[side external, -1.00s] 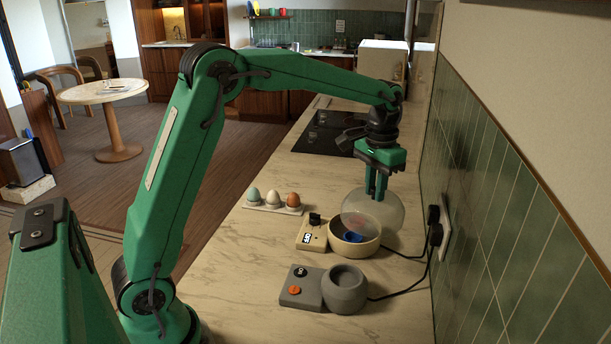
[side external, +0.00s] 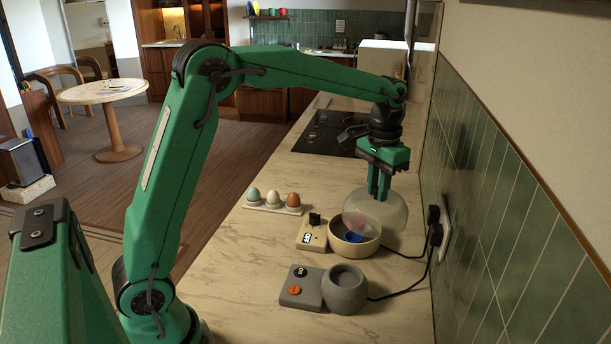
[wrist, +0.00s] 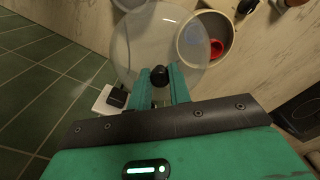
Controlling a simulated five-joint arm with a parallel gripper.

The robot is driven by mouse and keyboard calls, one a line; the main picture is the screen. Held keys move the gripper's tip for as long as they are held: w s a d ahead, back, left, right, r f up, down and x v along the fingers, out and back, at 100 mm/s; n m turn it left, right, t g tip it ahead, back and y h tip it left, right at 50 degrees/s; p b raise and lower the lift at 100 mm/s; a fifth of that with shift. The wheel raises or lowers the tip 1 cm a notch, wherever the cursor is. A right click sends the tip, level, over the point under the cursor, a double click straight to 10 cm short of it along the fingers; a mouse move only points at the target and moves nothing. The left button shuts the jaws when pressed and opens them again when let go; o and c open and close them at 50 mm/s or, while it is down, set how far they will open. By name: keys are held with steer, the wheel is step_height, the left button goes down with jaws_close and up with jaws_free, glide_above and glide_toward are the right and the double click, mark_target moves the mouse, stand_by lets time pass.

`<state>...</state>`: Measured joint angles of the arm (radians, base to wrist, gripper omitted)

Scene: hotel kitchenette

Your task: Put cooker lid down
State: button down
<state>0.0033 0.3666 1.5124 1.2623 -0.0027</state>
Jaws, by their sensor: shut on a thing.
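The clear domed cooker lid (side external: 388,212) hangs below my gripper (side external: 378,192), close to the backsplash side. In the wrist view my gripper (wrist: 162,84) is shut on the lid's black knob (wrist: 160,75), and the clear lid (wrist: 150,35) spreads out beyond it. The beige cooker (side external: 312,235) has an open round bowl (side external: 354,250); the lid partly overlaps it in the side view. A blue item (side external: 353,238) is inside the bowl. The wrist view shows a red item (wrist: 217,48) in the bowl (wrist: 187,42). The gap between lid and counter is hard to judge.
A grey cooker (side external: 340,290) stands nearer the camera. An egg holder (side external: 274,208) with 3 eggs lies left of the beige cooker. Cables and plugs (side external: 435,225) run to the tiled wall at right. A black hob (side external: 326,135) lies farther back.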

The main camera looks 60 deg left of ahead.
steer(key=s+a+f, duration=0.2)
steer(key=s+a, duration=0.5)
steer(key=s, duration=0.1)
steer(key=s+a+f, duration=0.3)
steer(key=s+a, duration=0.4)
steer(key=shift+s+a+f, duration=0.15)
steer(key=shift+s+a, duration=0.1)
steer(key=shift+s, duration=0.1)
steer(key=shift+a, duration=0.1)
steer(key=s+a+f, duration=0.1)
steer(key=a+f, duration=0.6)
steer(key=a, duration=0.4)
steer(key=shift+s+a, duration=0.15)
steer(key=shift+s, duration=0.25)
steer(key=shift+f, duration=2)
steer(key=shift+f, duration=0.1)
